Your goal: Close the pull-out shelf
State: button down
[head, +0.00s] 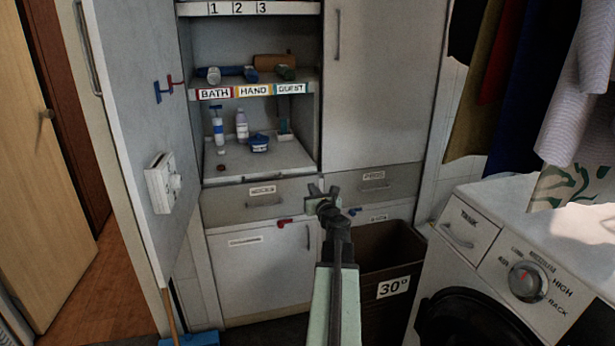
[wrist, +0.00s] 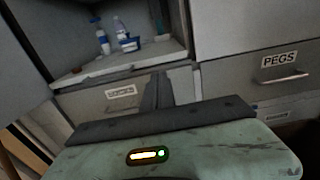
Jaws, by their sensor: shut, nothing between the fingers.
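The pull-out shelf (head: 235,168) is the pale board at the bottom of the open cabinet bay, with bottles and a small blue tub (head: 259,143) on it. Its front edge lies just above the drawer fronts; how far it sticks out is hard to tell. It also shows in the wrist view (wrist: 120,68). My gripper (head: 322,192) is shut and empty. In the head view it appears in front of the drawers, right of and below the shelf's front right corner. In the wrist view its fingers (wrist: 158,88) overlap the drawer front below the shelf.
An open cabinet door (head: 130,110) stands at the left. Drawers (head: 262,200) lie below the shelf, and a tall closed door (head: 372,80) is to its right.

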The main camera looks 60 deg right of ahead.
send_near(299, 161)
jog(key=shift+s+a+f, duration=0.1)
jog(key=shift+s+a, duration=0.4)
jog(key=shift+s, duration=0.05)
jog(key=shift+w+d, duration=0.35)
jog(key=shift+w, duration=0.15)
jog(key=shift+w, duration=0.1)
jog(key=x, duration=0.9)
jog(key=shift+w+d, duration=0.2)
jog(key=shift+d, duration=0.2)
jog(key=v, duration=1.4)
jog(key=shift+a, duration=0.3)
